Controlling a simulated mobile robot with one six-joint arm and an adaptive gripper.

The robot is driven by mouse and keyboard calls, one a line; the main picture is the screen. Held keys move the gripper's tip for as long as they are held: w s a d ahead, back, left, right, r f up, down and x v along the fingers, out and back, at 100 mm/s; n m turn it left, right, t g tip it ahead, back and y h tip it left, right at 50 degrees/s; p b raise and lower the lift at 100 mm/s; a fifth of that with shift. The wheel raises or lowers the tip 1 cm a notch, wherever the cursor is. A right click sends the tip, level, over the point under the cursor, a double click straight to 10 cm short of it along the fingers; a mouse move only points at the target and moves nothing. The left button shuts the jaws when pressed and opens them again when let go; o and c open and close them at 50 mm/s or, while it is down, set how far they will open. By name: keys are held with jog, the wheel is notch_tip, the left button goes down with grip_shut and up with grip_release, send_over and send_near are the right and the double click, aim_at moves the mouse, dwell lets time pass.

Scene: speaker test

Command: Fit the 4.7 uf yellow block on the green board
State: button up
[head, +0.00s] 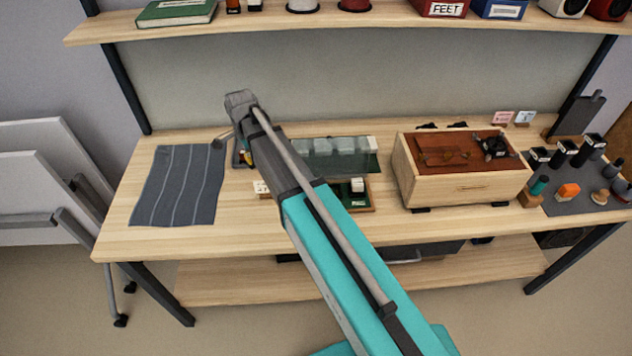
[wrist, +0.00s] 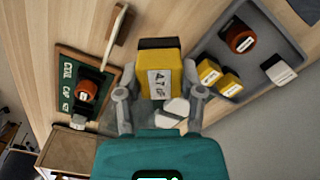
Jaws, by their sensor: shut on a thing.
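My gripper (wrist: 157,90) is shut on the yellow block (wrist: 160,80), which has a black end and a white label that seems to read 4.7 uF. In the wrist view the block is between the two grey fingers, over bare wood. The green board (wrist: 68,70) is at the left of that view, in a brown frame with white lettering. A dark-and-orange round part (wrist: 85,92) sits on it. In the head view the green board (head: 343,197) lies right of my arm, partly hidden by it. The fingers are mostly hidden there.
A grey tray (wrist: 289,48) at the right of the wrist view holds an orange-brown round part (wrist: 238,38), two smaller yellow blocks (wrist: 218,78) and a white block (wrist: 278,70). A wooden box (head: 462,188) stands right of the board. A dark cloth (head: 180,185) lies at left.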

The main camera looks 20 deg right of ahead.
jog(key=shift+r, duration=0.1)
dwell(0.3)
notch_tip(320, 180, up, 14)
jog(key=p, duration=1.4)
jog(key=shift+d+r, duration=0.1)
